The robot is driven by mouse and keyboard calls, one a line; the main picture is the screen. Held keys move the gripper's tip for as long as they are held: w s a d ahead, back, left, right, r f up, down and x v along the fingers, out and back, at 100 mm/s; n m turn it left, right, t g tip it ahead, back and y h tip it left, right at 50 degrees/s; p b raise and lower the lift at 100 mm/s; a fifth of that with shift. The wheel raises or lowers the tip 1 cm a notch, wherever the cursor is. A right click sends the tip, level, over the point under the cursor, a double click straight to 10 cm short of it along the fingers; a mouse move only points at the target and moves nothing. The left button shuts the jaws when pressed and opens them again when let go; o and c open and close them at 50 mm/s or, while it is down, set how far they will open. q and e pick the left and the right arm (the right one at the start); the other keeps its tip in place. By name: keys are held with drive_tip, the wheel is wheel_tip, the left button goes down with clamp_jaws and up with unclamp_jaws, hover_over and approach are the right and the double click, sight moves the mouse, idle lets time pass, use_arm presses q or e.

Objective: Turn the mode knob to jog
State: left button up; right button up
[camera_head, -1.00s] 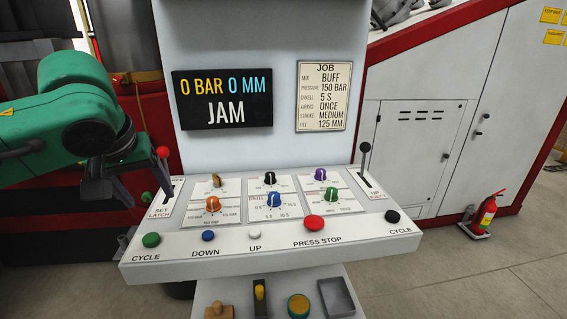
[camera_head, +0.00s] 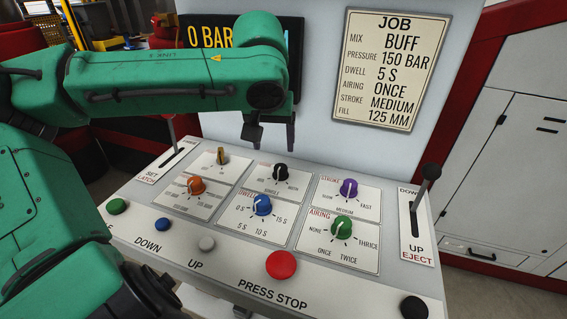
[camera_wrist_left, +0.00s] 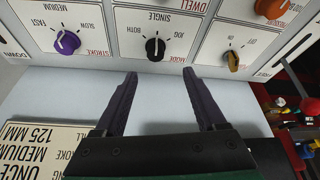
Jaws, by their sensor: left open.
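The mode knob is the black knob (camera_head: 281,172) in the middle of the panel's upper row. It also shows in the left wrist view (camera_wrist_left: 155,48), upside down, with JOG, SINGLE and BOTH around it. Its light pointer mark appears to lie toward SINGLE, though it is small. My left gripper (camera_head: 272,142) is open and empty, hanging above and just behind this knob. In the left wrist view its fingertips (camera_wrist_left: 160,73) straddle the line to the knob, short of it and apart from it. My right gripper is not in view.
A yellow knob (camera_head: 220,156) and a purple knob (camera_head: 348,188) flank the mode knob. Orange (camera_head: 196,185), blue (camera_head: 262,205) and green (camera_head: 341,227) knobs sit in front. A lever (camera_head: 423,192) stands at right. The red press stop (camera_head: 281,265) is near the front edge.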

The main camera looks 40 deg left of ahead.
use_arm(q)
hover_over(280, 166)
drive_tip(key=s+d, duration=0.2)
drive_tip(key=s, duration=0.1)
drive_tip(key=f, duration=0.5)
drive_tip(key=shift+w+a, duration=0.25)
drive_tip(key=x, duration=0.4)
drive_tip(key=shift+w+d+r+b, duration=0.1)
drive_tip(key=shift+w+b, duration=0.15)
drive_tip(key=shift+b, duration=0.15)
drive_tip(key=shift+a+f, duration=0.25)
drive_tip(key=shift+f, duration=0.15)
drive_tip(key=shift+d, duration=0.1)
drive_tip(key=c, duration=0.3)
clamp_jaws()
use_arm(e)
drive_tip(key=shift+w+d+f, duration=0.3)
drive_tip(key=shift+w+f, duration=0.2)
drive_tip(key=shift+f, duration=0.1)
